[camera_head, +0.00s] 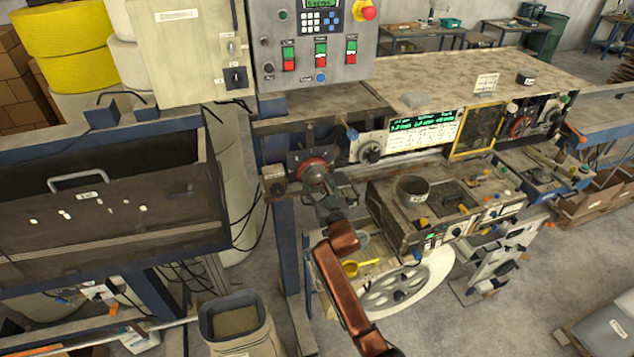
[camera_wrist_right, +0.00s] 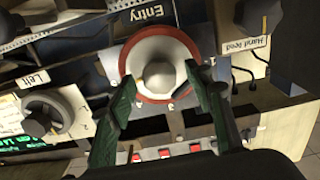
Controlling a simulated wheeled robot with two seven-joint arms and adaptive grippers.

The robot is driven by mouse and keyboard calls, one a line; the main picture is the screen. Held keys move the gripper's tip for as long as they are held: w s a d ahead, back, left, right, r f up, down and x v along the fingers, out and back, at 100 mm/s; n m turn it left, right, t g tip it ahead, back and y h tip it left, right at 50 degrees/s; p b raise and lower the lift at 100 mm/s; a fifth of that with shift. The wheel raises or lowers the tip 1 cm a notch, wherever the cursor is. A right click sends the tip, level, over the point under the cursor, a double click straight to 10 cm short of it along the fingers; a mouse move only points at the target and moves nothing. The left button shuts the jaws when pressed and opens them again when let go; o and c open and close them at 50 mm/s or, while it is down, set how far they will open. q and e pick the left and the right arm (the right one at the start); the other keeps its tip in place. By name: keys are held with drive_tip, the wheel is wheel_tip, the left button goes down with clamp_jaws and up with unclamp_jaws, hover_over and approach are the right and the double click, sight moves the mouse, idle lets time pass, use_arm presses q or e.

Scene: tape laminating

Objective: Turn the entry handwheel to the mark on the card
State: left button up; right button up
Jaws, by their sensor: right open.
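The entry handwheel (camera_wrist_right: 160,48) has a red rim, a pale dished face and a grey centre hub; the label "Entry" (camera_wrist_right: 147,12) shows above it in the right wrist view. In the head view the handwheel (camera_head: 311,166) is at the machine's left end. My right gripper (camera_wrist_right: 160,82) is open, its two green fingers on either side of the hub, overlapping the rim; I cannot tell if they touch it. In the head view my right gripper (camera_head: 326,192) is just below the wheel. A small white card (camera_head: 487,84) stands on the machine top; its writing is unreadable. My left gripper is not in view.
A knob labelled "Left" (camera_wrist_right: 45,115) is beside the wheel, and a dark knob by the "Hand Feed" label (camera_wrist_right: 240,45) is on the other side. A control box (camera_head: 310,45) is above. A large white wheel (camera_head: 405,285) is below.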

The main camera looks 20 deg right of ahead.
drive_tip(key=shift+c, duration=0.6)
drive_tip(key=c, duration=1)
drive_tip(key=n, duration=0.3)
drive_tip(key=shift+n+p, duration=0.3)
drive_tip(key=shift+n, duration=2)
drive_tip(key=o, duration=1.1)
